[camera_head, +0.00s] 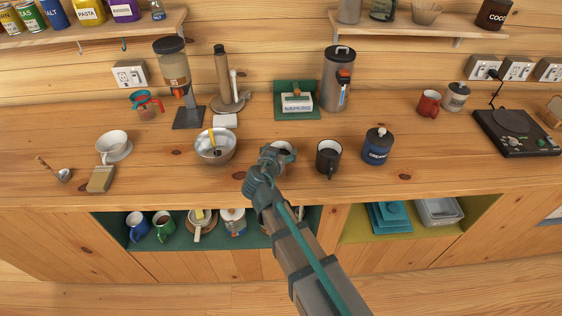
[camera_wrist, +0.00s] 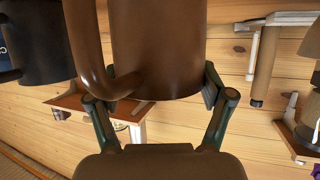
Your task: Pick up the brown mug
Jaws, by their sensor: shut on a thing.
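The brown mug (camera_wrist: 158,45) fills the upper middle of the wrist view, with its curved handle on the left side. My gripper (camera_wrist: 158,95) has one finger on each side of the mug and is shut on it. In the head view my gripper (camera_head: 270,160) is over the middle of the counter and hides most of the brown mug; only its round rim (camera_head: 284,146) shows behind the fingers. I cannot tell whether the mug's base touches the counter.
A black mug (camera_head: 328,157) stands close on the right, with a dark blue canister (camera_head: 377,147) beyond it. A metal bowl (camera_head: 215,147) is on the left. A green stand with a sign (camera_head: 297,101) is behind. The wooden counter (camera_head: 440,165) is clear at front right.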

